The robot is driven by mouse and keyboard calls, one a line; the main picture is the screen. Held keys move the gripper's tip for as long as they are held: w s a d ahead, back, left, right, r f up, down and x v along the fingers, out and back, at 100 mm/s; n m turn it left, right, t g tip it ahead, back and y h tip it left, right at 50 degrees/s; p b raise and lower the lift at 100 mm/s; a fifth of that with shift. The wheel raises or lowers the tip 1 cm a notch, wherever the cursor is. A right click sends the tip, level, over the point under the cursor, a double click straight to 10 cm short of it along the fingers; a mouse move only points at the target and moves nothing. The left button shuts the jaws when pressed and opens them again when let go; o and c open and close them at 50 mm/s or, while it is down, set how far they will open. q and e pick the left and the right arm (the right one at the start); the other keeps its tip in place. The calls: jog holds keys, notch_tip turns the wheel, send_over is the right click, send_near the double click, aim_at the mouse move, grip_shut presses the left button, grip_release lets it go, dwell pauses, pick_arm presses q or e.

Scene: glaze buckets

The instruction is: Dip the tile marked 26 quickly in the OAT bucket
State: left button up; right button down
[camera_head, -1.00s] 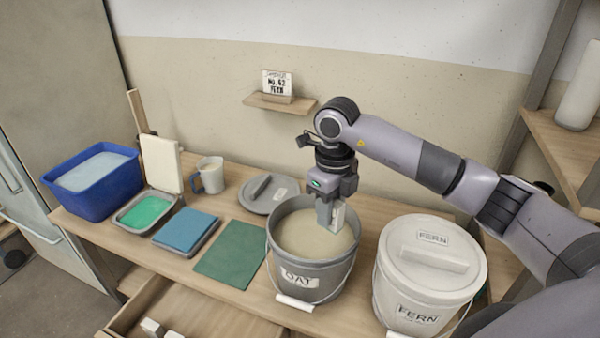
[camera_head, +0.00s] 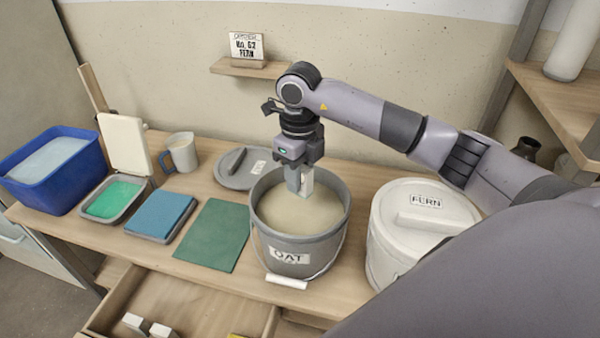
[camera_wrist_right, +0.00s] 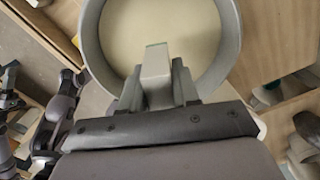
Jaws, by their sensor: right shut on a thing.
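The grey OAT bucket (camera_head: 284,257) stands open on the bench, with pale cream glaze (camera_head: 318,211) inside. My right gripper (camera_head: 299,182) points down over its mouth, shut on a small pale tile (camera_head: 307,181). The tile's lower end is inside the bucket opening; I cannot tell if it touches the glaze. In the right wrist view the tile (camera_wrist_right: 156,66) sits between the fingers against the glaze, with a teal edge at its tip. No number is readable on it.
The lidded FERN bucket (camera_head: 386,240) stands close on the right. A grey lid (camera_head: 233,178) lies behind the OAT bucket. Left are a green mat (camera_head: 213,236), blue pad (camera_head: 162,214), green tray (camera_head: 112,200), mug (camera_head: 183,153) and blue tub (camera_head: 50,184). An open drawer (camera_head: 190,306) juts out in front.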

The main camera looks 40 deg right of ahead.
jog(key=shift+f+b, duration=1.5)
jog(key=shift+f, duration=0.65)
jog(key=shift+f, duration=0.1)
notch_tip(320, 180, down, 5)
jog(key=b, duration=0.3)
jog(key=shift+f+b, duration=0.1)
jog(key=shift+b, duration=0.3)
jog(key=shift+r+p, duration=2.25)
jog(key=shift+r, duration=0.8)
notch_tip(320, 180, up, 8)
jog(key=p, duration=0.5)
jog(key=shift+f+p, duration=0.1)
jog(key=shift+p, duration=0.2)
jog(key=shift+f, duration=0.1)
